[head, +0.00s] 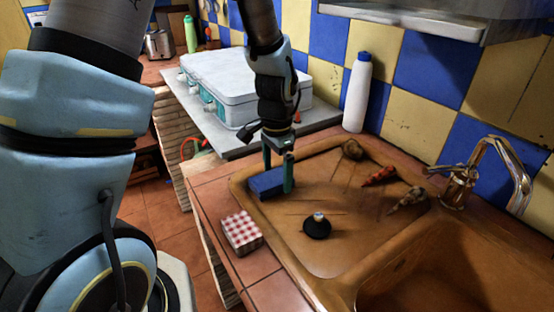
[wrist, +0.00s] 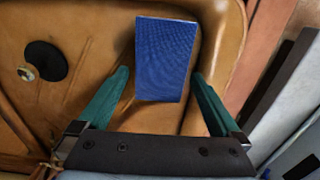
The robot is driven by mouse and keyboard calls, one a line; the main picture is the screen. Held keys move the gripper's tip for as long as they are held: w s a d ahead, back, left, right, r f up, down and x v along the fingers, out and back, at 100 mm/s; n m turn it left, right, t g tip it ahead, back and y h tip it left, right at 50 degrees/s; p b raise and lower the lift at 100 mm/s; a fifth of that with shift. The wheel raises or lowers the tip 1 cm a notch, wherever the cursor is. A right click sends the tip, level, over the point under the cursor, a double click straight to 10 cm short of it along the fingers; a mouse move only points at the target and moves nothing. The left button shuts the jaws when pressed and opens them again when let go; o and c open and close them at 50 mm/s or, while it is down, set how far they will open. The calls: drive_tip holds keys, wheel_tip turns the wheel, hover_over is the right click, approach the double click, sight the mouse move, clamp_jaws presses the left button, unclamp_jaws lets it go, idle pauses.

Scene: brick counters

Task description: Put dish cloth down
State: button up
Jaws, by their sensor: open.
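A blue folded dish cloth (head: 265,184) lies on the brown drainboard at its left end, near the rim. In the wrist view the cloth (wrist: 166,58) shows as a flat blue block between my finger tips. My gripper (head: 277,180) is open above and around the cloth. In the wrist view my gripper (wrist: 160,76) has its two green fingers apart, with a gap showing on each side of the cloth. A finger hides part of the cloth in the head view.
A red-and-white checked block (head: 242,232) sits on the tiled counter edge. A black round object (head: 317,228), a red item (head: 379,176) and brown items lie on the drainboard (head: 335,258). The faucet (head: 497,150) stands right; a white bottle (head: 357,92) and white case (head: 232,80) are behind.

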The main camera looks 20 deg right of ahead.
sight(277, 176)
wheel_tip(277, 176, up, 12)
drive_tip(key=b, duration=0.1)
drive_tip(key=a+f+n, duration=0.2)
drive_tip(key=a+n, duration=0.5)
drive_tip(key=a, duration=0.6)
drive_tip(key=a+f+n+t, duration=0.1)
drive_tip(key=a+n, duration=0.6)
drive_tip(key=a, duration=0.7)
drive_tip(key=shift+w+f+n+t, duration=0.3)
drive_tip(key=shift+w+f+n, duration=0.1)
drive_tip(key=shift+w+f, duration=0.05)
